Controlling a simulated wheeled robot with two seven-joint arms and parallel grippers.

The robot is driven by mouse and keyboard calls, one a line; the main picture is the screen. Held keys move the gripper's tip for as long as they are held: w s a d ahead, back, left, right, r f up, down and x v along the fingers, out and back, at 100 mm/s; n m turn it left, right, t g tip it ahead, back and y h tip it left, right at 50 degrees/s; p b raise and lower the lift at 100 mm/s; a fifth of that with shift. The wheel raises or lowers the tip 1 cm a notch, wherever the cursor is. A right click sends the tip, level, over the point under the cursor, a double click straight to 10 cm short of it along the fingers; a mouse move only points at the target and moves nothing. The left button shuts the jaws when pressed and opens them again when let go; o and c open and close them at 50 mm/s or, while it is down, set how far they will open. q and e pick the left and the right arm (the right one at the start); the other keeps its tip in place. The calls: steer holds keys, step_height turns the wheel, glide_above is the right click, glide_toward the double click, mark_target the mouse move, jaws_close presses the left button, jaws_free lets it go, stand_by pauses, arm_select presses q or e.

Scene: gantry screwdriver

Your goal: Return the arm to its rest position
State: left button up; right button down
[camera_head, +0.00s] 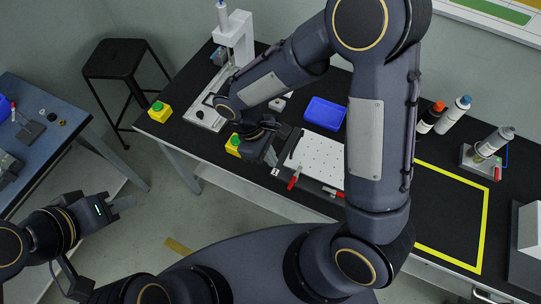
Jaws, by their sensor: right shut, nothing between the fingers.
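My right arm reaches up and over the black workbench (420,150), folded at the elbow. It hides part of the bench. My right gripper (271,160) is shut and empty. It is over the front of the bench, just left of the white perforated plate (318,156) and close to a yellow box with a green button (233,146). I cannot tell whether it touches anything. My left gripper (124,204) is at the lower left, over the floor between the two tables and away from the bench. Its jaw opening is too small to tell.
A white gantry device (236,38) stands at the bench's far left, near another yellow button box (160,111). A blue tray (325,113) lies behind the plate. Bottles (454,115) stand at right, near a yellow-taped area (484,220). A black stool (115,60) and blue table (45,135) are left.

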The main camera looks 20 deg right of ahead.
stand_by(0.3)
steer(key=s+d+r+m+t+y, duration=0.3)
steer(key=s+d+r+m+t, duration=0.1)
steer(key=r, duration=0.4)
steer(key=s+d+r+m+t+y, duration=0.4)
steer(key=s+d+r+m, duration=0.2)
steer(key=r+m, duration=0.1)
steer(key=shift+s+r+m, duration=0.2)
steer(key=shift+r+m, duration=0.15)
steer(key=shift+m, duration=0.15)
steer(key=shift+t, duration=0.3)
